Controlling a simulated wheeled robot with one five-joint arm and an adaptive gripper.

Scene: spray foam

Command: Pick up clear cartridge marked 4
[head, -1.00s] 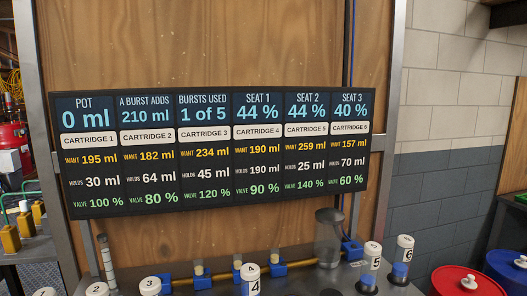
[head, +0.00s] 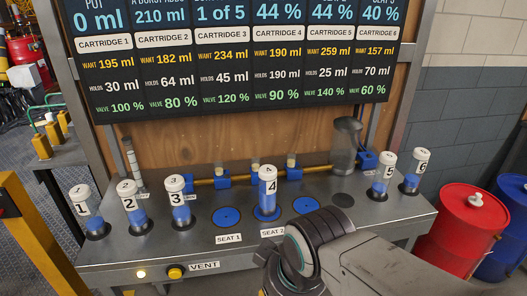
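The clear cartridge marked 4 (head: 267,190) stands upright on the middle blue seat disc, behind the SEAT 2 label (head: 273,231). It has a white cap and blue contents. My arm reaches in from the lower right, its dark rounded joint in front of and to the right of the cartridge, apart from it. No gripper fingers show, so their opening cannot be seen.
Cartridges 1 (head: 87,213), 2 (head: 132,204) and 3 (head: 180,203) stand at the left of the bench (head: 165,253). Cartridges 5 (head: 382,178) and 6 (head: 415,172) stand at the right. A clear pot (head: 345,145) is behind. The blue SEAT 1 disc (head: 227,216) is empty.

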